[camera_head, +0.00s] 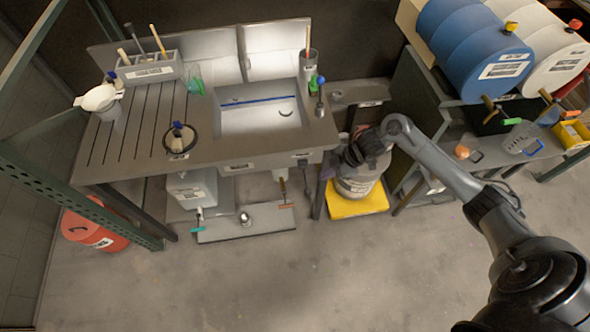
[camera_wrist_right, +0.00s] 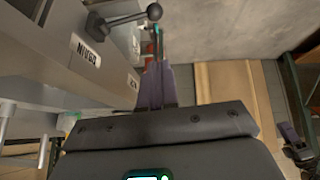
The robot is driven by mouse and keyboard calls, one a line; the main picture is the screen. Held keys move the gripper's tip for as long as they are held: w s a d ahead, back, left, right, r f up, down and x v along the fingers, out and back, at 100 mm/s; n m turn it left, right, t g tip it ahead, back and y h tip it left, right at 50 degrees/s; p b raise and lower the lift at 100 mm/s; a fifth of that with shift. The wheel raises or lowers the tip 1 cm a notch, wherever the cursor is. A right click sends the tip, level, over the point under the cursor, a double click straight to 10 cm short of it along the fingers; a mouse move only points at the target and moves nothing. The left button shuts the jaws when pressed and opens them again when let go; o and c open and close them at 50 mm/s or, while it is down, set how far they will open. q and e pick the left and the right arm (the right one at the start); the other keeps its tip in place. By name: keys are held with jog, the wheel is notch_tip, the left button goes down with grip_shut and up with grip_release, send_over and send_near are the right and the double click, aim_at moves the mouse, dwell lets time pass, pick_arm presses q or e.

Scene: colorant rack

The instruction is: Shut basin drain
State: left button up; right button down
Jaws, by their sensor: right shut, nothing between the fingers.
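The basin (camera_head: 258,121) is set into the grey bench, and a dark crescent, possibly the drain opening, shows on its floor. My right gripper (camera_head: 328,172) is just right of and below the basin's front right corner, mostly hidden by its own wrist. In the right wrist view its purple fingers (camera_wrist_right: 156,85) are shut with nothing between them. A metal lever with a dark ball knob (camera_wrist_right: 154,12) sticks out beside the labelled grey front, just beyond the fingertips; I cannot tell whether they touch. Whether this lever works the drain is not shown. My left gripper is out of view.
A grey container (camera_head: 357,188) on a yellow base (camera_head: 357,206) stands below my right wrist. A red-handled rod (camera_head: 284,193) hangs under the basin. Blue and white drums (camera_head: 470,45) lie at the upper right. The floor in front is clear.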

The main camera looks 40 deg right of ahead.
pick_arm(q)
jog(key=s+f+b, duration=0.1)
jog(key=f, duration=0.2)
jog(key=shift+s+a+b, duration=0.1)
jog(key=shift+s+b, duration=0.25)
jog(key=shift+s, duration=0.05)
pick_arm(e)
jog(key=shift+w+d+r+t, duration=0.3)
jog(key=shift+w+d+r, duration=0.15)
jog(key=shift+w+d, duration=0.35)
jog(key=b, duration=0.2)
send_over(306, 181)
jog(key=s, duration=0.2)
notch_tip(306, 181, down, 8)
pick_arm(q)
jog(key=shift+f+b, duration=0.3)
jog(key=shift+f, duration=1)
pick_arm(e)
jog(key=shift+w+d+f, duration=0.1)
jog(key=shift+d+f, duration=0.05)
jog(key=shift+f, duration=0.9)
jog(key=shift+w+d+f, duration=0.1)
jog(key=shift+d+f, duration=0.05)
jog(key=shift+f, duration=0.85)
